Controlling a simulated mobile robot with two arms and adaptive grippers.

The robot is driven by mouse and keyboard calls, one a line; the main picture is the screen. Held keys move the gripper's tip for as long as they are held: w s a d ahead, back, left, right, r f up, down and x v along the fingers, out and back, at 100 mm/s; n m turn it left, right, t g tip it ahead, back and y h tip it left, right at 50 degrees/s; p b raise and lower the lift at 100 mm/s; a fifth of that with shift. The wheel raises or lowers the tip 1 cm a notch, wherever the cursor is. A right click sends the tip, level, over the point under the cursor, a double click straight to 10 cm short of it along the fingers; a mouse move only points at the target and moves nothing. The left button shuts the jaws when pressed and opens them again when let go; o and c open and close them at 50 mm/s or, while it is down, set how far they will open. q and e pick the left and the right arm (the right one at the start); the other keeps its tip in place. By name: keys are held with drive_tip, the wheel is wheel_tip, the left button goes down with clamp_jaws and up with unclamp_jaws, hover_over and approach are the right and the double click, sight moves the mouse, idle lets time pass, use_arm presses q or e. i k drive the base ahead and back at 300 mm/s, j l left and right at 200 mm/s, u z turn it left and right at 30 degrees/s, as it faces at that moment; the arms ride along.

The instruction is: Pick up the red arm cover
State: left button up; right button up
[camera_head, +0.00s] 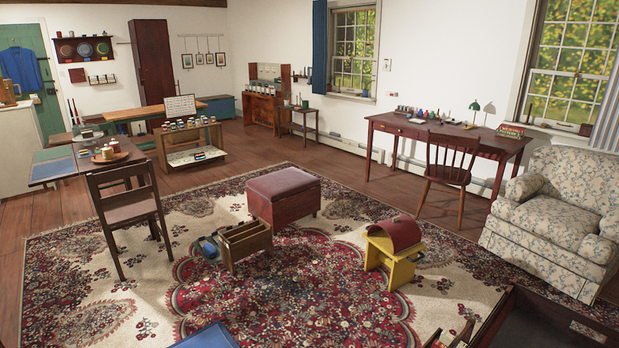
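A dark red, curved cover (400,232) lies arched over the top of a small yellow stool (396,264), which stands on the patterned rug right of centre. It is the thing in view that best fits the red arm cover. Its upper side is in plain sight and nothing lies on it. Neither of my grippers shows in the head view.
A red ottoman (284,198) and a wooden caddy (246,240) stand left of the stool. A floral armchair (556,222), a desk (445,134) and a wooden chair (447,172) are to the right. The rug (330,295) is bare in front of the stool.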

sight(404, 233)
drive_tip(key=i+j, duration=0.1)
drive_tip(key=i, duration=0.6)
drive_tip(key=i+j, duration=0.1)
drive_tip(key=i, duration=0.65)
